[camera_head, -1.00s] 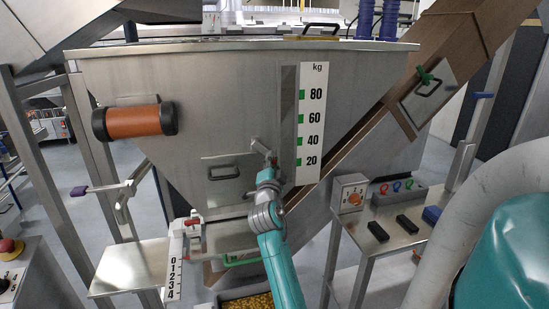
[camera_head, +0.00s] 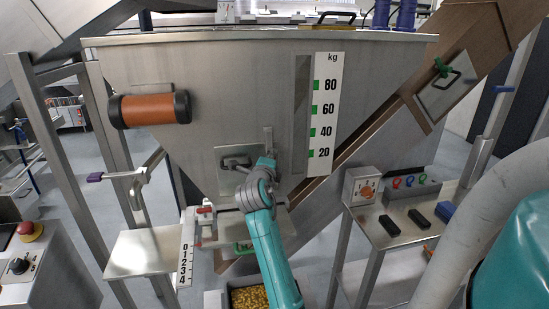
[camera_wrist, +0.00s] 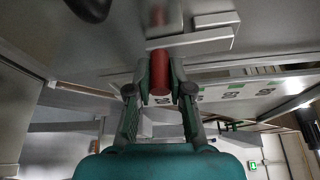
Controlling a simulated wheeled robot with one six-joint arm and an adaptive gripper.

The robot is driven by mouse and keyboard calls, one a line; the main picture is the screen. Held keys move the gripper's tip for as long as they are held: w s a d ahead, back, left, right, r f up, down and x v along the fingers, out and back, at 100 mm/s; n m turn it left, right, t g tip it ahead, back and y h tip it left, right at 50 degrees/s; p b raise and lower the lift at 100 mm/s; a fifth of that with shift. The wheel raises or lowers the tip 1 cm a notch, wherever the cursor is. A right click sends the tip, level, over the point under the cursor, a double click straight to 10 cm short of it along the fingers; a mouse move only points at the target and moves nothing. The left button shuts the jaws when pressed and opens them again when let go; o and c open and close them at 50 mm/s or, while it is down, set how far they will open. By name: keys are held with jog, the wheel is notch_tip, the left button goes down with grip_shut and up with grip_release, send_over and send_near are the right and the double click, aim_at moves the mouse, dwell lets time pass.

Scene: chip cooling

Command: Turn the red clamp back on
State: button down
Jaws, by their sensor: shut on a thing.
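The red clamp handle (camera_wrist: 160,75) is a red cylinder between the two fingers of my gripper (camera_wrist: 160,88) in the wrist view, and the fingers close on it from both sides. A grey metal bar crosses just beyond it. In the head view my gripper (camera_head: 264,164) is up against the front of the steel hopper (camera_head: 210,75), near its lower middle. A small upright metal bracket (camera_head: 268,138) shows just above it. The red handle is hidden behind my gripper there.
A hatch with a dark handle (camera_head: 236,162) is just left of my gripper. A bin of yellow chips (camera_head: 250,297) stands below. A side table with a control box (camera_head: 362,187) is at the right. A brown chute (camera_head: 440,65) slopes past the hopper.

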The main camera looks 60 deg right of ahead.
jog(key=shift+w+a+m, duration=0.1)
jog(key=shift+w+m, duration=0.05)
jog(key=shift+m, duration=0.15)
jog(key=c, duration=1.1)
grip_release()
jog(key=shift+y, duration=0.3)
jog(key=shift+o, duration=0.2)
jog(key=f+v, duration=0.1)
jog(key=v, duration=1.1)
jog(key=shift+r, duration=0.35)
